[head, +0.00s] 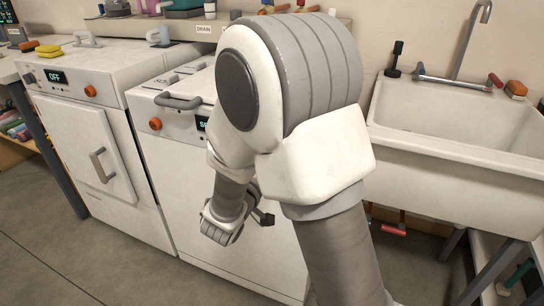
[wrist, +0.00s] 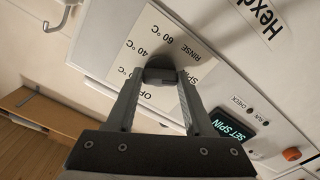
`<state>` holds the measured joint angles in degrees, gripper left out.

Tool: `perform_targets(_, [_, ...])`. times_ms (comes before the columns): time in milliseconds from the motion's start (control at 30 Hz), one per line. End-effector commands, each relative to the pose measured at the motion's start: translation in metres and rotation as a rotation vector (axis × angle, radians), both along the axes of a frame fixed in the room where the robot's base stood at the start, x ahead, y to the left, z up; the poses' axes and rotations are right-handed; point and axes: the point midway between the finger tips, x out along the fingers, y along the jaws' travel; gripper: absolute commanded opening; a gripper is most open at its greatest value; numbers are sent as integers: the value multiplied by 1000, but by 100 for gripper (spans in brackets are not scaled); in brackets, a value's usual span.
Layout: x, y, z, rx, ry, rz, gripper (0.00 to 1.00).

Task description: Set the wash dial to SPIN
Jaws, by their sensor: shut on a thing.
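The wash dial (wrist: 159,62) is a dark knob on a pale label plate with OFF, 40 °C, 60 °C, RINSE and a partly covered SP... mark around it. In the wrist view my gripper (wrist: 158,74) has one finger on each side of the dial and is shut on it. I cannot tell which mark the dial points to. The display (wrist: 232,128) beside the plate reads SET SPIN. In the head view the white washer (head: 165,150) stands in the middle. My arm covers its dial there, and my gripper (head: 263,215) shows only in part before its front.
An orange button (wrist: 291,154) and small lamps marked RUN and CHECK sit by the display. A second white machine (head: 90,145) with an OFF display stands at the left. A sink (head: 450,110) stands at the right. A grey handle (head: 178,102) juts from the washer's top front edge.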

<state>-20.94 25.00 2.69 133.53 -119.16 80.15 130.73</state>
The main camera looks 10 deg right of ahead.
Motion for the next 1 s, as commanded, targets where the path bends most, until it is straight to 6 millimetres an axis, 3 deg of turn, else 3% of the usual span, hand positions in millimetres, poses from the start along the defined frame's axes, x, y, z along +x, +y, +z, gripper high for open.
perform_targets(400, [0, 0, -1, 139, -99, 0, 0])
perform_targets(933, [0, 0, 0, 156, -112, 1, 0])
perform_targets(967, [0, 1, 0, 156, -112, 1, 58])
perform_targets(1000, [0, 0, 0, 156, -112, 1, 65])
